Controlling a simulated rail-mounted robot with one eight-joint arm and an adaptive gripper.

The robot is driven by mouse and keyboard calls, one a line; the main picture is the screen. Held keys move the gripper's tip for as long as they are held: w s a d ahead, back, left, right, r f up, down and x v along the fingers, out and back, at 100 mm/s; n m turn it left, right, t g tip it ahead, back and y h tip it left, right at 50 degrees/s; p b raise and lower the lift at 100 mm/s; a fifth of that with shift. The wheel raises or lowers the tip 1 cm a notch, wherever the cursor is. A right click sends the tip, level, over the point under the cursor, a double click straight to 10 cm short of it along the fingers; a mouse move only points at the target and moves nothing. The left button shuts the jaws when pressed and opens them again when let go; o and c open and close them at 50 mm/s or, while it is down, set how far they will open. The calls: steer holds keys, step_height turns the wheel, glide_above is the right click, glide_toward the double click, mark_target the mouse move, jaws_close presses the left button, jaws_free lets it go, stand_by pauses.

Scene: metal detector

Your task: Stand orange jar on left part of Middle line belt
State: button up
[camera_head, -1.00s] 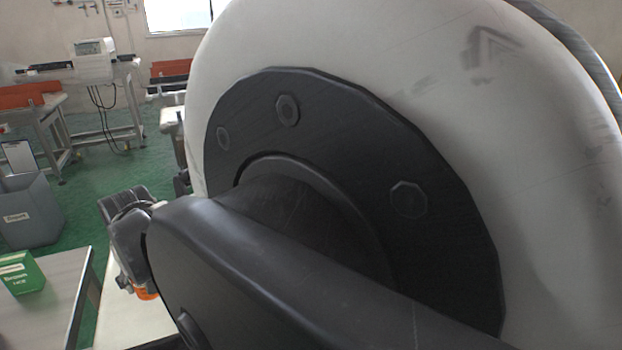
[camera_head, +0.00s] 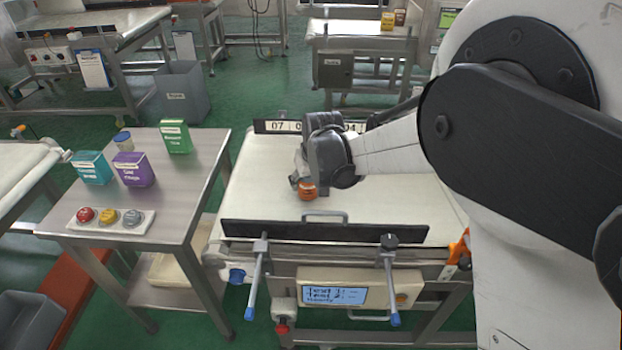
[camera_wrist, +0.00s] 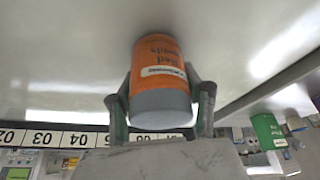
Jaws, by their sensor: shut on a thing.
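The orange jar (camera_head: 307,191) with a grey lid is at my gripper's tip, upright at or just above the white belt (camera_head: 390,200), left of its middle. I cannot tell whether its base touches the belt. In the wrist view the orange jar (camera_wrist: 158,62) sits between the two fingers of my gripper (camera_wrist: 160,98), which are shut on it near the grey lid. My gripper (camera_head: 304,180) is partly hidden behind my wrist in the head view.
A black guard (camera_head: 325,232) with a handle runs along the belt's near edge. A number strip (camera_head: 285,127) stands at its far edge. To the left, a metal table (camera_head: 190,185) holds a green box (camera_head: 176,137), teal and purple boxes and buttons.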

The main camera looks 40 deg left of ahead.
steer(key=shift+f, duration=0.15)
steer(key=o, duration=1.2)
steer(key=shift+o, duration=0.2)
steer(key=p+v, duration=0.2)
steer(key=v, duration=1)
steer(key=shift+s, duration=0.1)
